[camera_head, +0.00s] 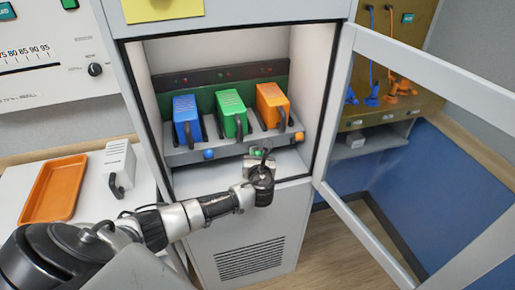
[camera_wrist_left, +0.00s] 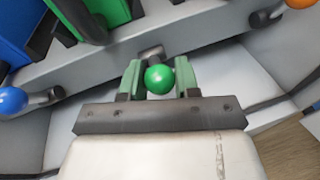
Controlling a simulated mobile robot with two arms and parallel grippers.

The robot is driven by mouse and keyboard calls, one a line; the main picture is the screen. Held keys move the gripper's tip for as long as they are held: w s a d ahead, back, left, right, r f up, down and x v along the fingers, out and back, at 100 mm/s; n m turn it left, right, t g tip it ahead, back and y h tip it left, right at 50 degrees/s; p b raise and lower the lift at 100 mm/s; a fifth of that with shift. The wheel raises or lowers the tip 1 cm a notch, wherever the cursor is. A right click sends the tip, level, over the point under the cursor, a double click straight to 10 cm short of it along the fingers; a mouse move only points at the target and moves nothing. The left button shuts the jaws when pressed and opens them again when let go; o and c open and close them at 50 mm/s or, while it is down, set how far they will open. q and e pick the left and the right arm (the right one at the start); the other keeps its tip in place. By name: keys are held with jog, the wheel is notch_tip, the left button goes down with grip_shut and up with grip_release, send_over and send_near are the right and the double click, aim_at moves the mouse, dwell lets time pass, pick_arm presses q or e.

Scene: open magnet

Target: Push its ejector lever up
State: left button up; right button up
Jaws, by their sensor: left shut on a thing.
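The green ejector lever's round knob (camera_wrist_left: 159,79) sits between the two green-padded fingers of my left gripper (camera_head: 259,157), which is shut on it. In the head view the knob (camera_head: 258,153) is partly hidden by the gripper. The green module (camera_head: 231,112) stands upright in its slot above, between the blue module (camera_head: 187,118) and the orange module (camera_head: 272,104). The blue lever knob (camera_head: 208,154) and the orange lever knob (camera_head: 299,136) stick out from the rack's front ledge. My right gripper is not in view.
The cabinet's framed door (camera_head: 436,82) stands open at the right. On the left counter are an orange tray (camera_head: 47,190) and a white module (camera_head: 118,166) with a black handle. The blue lever (camera_wrist_left: 13,99) is close beside my left gripper.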

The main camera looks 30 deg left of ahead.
aim_at(256, 151)
pick_arm(q)
jog(key=r+g+h+p, duration=0.1)
jog(key=p, duration=0.2)
jog(key=r+g+h+p, duration=0.1)
jog(key=p, duration=0.3)
jog(key=r+g+h+p, duration=0.1)
jog(key=p, duration=0.2)
jog(key=shift+w+a+n+p, duration=0.35)
jog(key=shift+n, duration=0.05)
jog(key=shift+w+a+g+h+p, duration=0.15)
jog(key=shift+g+h+p, duration=0.3)
jog(key=shift+g, duration=0.25)
jog(key=shift+w+a+g+h, duration=0.15)
jog(key=shift+a+g+h, duration=0.05)
jog(key=shift+g+h, duration=0.4)
jog(key=shift+r, duration=0.1)
jog(key=o, duration=0.9)
jog(key=shift+s+d+r, duration=0.15)
jog(key=shift+s+r, duration=0.2)
jog(key=b+v, duration=0.1)
jog(key=v, duration=0.8)
jog(key=shift+r, duration=0.3)
jog(key=shift+s, duration=0.1)
